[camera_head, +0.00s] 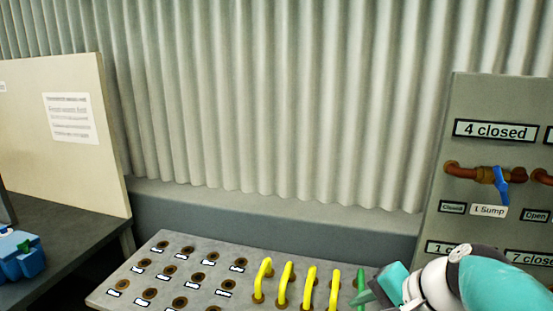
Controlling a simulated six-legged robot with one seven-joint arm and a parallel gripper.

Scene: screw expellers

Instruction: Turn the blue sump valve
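The blue sump valve (501,185) is a blue lever on a copper-coloured pipe (470,172) on the upright panel at the right. The lever hangs downward, slightly tilted, above the label "1 Sump" (489,211). A "Closed" label is at its left and an "Open" label at its right. My arm, white and teal, comes in at the lower right. My gripper (362,291) is at its left end, below and left of the valve and apart from it. A green upright piece shows at its tip; I cannot tell whether it is held.
A grey board (205,268) with several labelled holes and several yellow handles (284,283) lies below. The upright panel (480,98) carries signs such as "4 closed". A dark table (60,240) with a blue object (20,260) is at the left. A corrugated wall stands behind.

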